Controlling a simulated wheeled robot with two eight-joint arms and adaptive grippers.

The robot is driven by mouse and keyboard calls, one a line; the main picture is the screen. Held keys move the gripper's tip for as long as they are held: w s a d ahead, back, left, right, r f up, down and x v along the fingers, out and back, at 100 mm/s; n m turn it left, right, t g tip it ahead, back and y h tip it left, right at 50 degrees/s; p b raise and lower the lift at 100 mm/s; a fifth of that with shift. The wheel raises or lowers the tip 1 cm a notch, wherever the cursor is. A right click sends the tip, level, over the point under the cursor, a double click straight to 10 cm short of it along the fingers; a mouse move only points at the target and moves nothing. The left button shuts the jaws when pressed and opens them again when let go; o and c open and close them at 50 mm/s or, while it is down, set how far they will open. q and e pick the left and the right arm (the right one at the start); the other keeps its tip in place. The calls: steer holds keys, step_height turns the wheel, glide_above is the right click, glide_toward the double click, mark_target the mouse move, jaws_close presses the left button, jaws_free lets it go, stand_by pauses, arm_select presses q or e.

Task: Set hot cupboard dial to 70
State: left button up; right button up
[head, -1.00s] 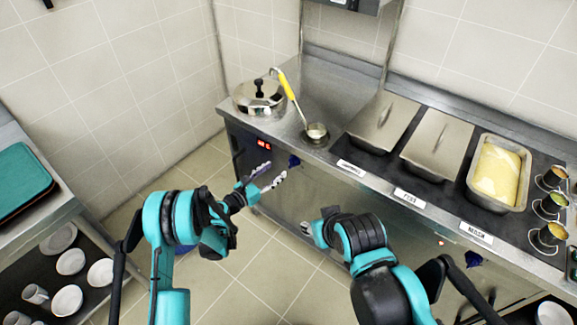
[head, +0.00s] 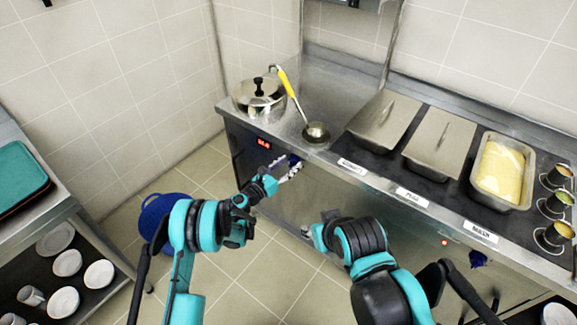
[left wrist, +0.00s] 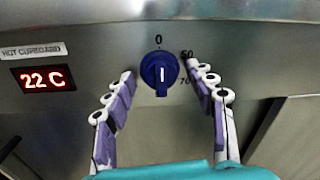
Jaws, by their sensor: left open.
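The hot cupboard dial (left wrist: 160,70) is a round blue knob on the steel front panel, with its white mark pointing up at 0. The marks 50 and 70 are printed to its right. A red display (left wrist: 44,79) left of it reads 22 C under a "HOT CUPBOARD" label. My left gripper (left wrist: 168,82) is open, with one finger on each side of the dial; I cannot tell whether they touch it. In the head view my left gripper (head: 284,172) is at the counter's front near the dial (head: 294,162). My right gripper (head: 312,232) is low before the counter, its fingers mostly hidden.
On the counter (head: 300,68) stand a lidded pot (head: 259,98) and a ladle with a yellow handle (head: 289,82). Covered pans (head: 388,122) and an open yellow food pan (head: 500,172) sit to the right. A rack with a teal tray (head: 22,175) is at left. A blue basket (head: 158,212) stands on the floor.

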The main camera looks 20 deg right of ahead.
arm_select(q)
steer(key=c, duration=1.2)
steer(key=shift+o, duration=0.2)
steer(key=shift+m, duration=0.3)
steer(key=m, duration=0.8)
steer(key=shift+r+m+y, duration=0.1)
steer(key=shift+m+y, duration=0.3)
steer(key=m, duration=0.6)
steer(key=shift+s+m+t+y, duration=0.1)
steer(key=shift+m+t+y, duration=0.2)
steer(key=shift+m, duration=0.1)
steer(key=m, duration=0.6)
steer(key=shift+d, duration=0.15)
steer(key=shift+m, duration=0.3)
